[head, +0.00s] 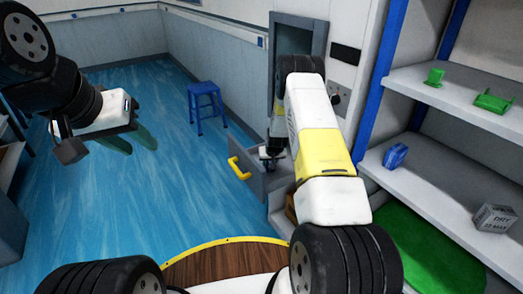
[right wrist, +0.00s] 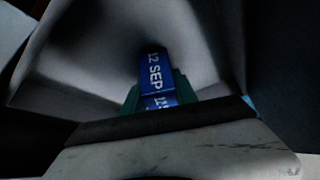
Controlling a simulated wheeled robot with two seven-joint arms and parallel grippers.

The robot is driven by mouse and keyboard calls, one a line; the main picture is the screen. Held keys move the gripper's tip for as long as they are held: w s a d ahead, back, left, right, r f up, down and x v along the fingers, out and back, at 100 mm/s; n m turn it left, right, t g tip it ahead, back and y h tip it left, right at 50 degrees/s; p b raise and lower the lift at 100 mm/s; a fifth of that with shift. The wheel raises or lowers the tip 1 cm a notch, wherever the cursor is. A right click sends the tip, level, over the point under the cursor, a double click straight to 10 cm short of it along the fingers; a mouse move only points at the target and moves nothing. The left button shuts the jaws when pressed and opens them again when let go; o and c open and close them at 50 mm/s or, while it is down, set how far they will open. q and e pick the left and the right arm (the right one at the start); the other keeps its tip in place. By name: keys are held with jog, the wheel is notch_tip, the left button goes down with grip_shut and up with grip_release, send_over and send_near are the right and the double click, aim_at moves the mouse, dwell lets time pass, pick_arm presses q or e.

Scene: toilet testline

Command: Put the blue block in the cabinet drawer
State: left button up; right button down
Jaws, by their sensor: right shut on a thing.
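A grey cabinet drawer (head: 251,177) with a yellow handle (head: 238,168) stands pulled open in the head view. My right gripper (head: 271,156) reaches down over the open drawer, mostly hidden behind my own arm. In the right wrist view, its green fingers (right wrist: 157,91) are shut on a blue block (right wrist: 154,72) marked "12 SEP". Pale walls of the drawer (right wrist: 85,60) surround the block there; I cannot tell whether it touches the bottom. My left gripper (head: 129,141) hangs over the floor at the left, its green fingers apart and empty.
Shelves (head: 455,105) at the right hold another blue block (head: 396,155), green pieces (head: 434,77) and a grey box (head: 494,218). A blue stool (head: 206,102) stands on the blue floor beyond the drawer. The floor (head: 190,190) left of the drawer is clear.

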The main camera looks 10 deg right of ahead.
jog(key=c, duration=1)
grip_release()
jog(key=shift+f, duration=0.1)
jog(key=shift+o, duration=0.2)
jog(key=shift+r, duration=0.3)
jog(key=s+a+r+y, duration=0.1)
jog(key=s+a+r, duration=0.1)
jog(key=s+r, duration=0.75)
jog(key=s+a+r, duration=0.1)
jog(key=s+r, duration=0.3)
jog(key=r, duration=1.1)
jog(key=s+a+r+y, duration=0.1)
jog(key=s+a+r, duration=0.1)
jog(key=s+r, duration=0.8)
jog(key=s+a+r, duration=0.1)
jog(key=s+r, duration=0.2)
jog(key=s, duration=0.3)
jog(key=s+r, duration=0.4)
jog(key=s, duration=0.3)
jog(key=s+a+r+n, duration=0.1)
jog(key=s+r, duration=0.2)
jog(key=s, duration=0.4)
jog(key=shift+a+r, duration=0.15)
jog(key=shift+a, duration=0.15)
